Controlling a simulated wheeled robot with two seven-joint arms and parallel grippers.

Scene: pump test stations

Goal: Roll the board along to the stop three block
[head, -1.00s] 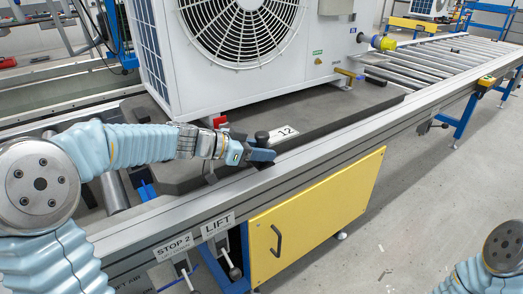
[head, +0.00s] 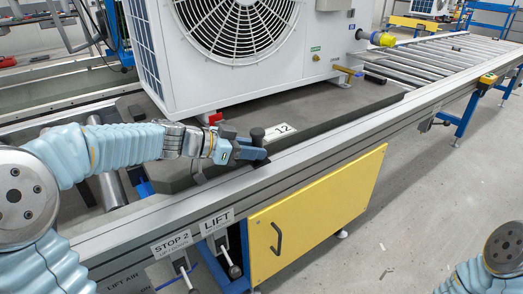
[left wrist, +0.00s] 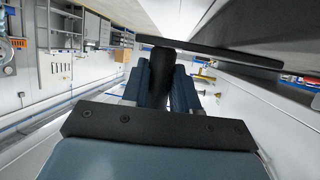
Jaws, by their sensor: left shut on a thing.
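The board (head: 350,103) is a thick dark slab lying on the roller conveyor, with a white plate marked 12 (head: 281,128) near its front edge. A big white fan unit (head: 250,85) stands on it. My left gripper (head: 256,150) is at the board's front edge, shut on a black upright post (head: 257,133). In the left wrist view, the post (left wrist: 165,68) stands between the blue fingers (left wrist: 168,88). My right gripper is out of view; only part of that arm shows at lower right. I cannot make out a block marked stop three.
Bare rollers (head: 440,58) run to the far right beyond the board. The front rail (head: 330,130) carries STOP 2 (head: 172,243) and LIFT (head: 217,222) signs with levers below. A yellow cabinet (head: 320,200) stands under the rail.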

